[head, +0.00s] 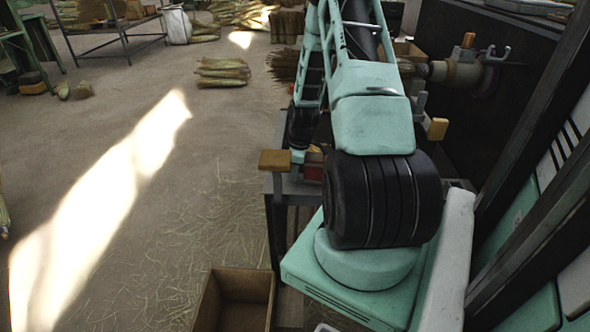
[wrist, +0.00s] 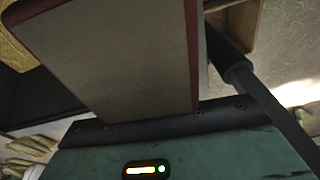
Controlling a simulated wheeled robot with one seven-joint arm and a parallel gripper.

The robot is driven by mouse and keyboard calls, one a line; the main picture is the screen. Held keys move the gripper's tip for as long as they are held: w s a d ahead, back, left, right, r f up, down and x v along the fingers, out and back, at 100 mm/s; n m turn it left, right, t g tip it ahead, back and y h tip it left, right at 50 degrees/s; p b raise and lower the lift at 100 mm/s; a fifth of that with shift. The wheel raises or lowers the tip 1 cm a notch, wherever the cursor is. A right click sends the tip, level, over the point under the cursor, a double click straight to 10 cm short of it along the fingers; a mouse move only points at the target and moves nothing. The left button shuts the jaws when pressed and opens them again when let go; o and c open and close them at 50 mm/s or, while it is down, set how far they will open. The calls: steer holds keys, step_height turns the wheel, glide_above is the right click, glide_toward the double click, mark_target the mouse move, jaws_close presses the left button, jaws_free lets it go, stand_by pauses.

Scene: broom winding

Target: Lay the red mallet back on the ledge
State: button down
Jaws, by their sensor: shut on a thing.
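The red mallet (head: 314,172) shows in the head view only as a small red patch beneath my wrist; my arm hides most of it. In the wrist view the mallet (wrist: 125,55) looms close, a broad grey-beige face with dark red edges that fills the upper middle. My gripper (head: 302,158) is shut on the mallet, low over a grey bench top. Its fingertips are largely hidden in both views. The grey bench top (head: 288,187) shows beside my arm; I cannot tell whether it is the ledge, or whether the mallet touches it.
A tan block (head: 275,160) is just left of my gripper. An open wooden box (head: 236,300) stands at the bottom, below the bench. A winding machine (head: 458,72) with a dark back panel is at the right. Straw bundles (head: 222,72) lie behind; the floor at left is largely clear.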

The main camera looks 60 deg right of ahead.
steer(key=shift+f, duration=0.65)
steer(key=c, duration=1.3)
jaws_free()
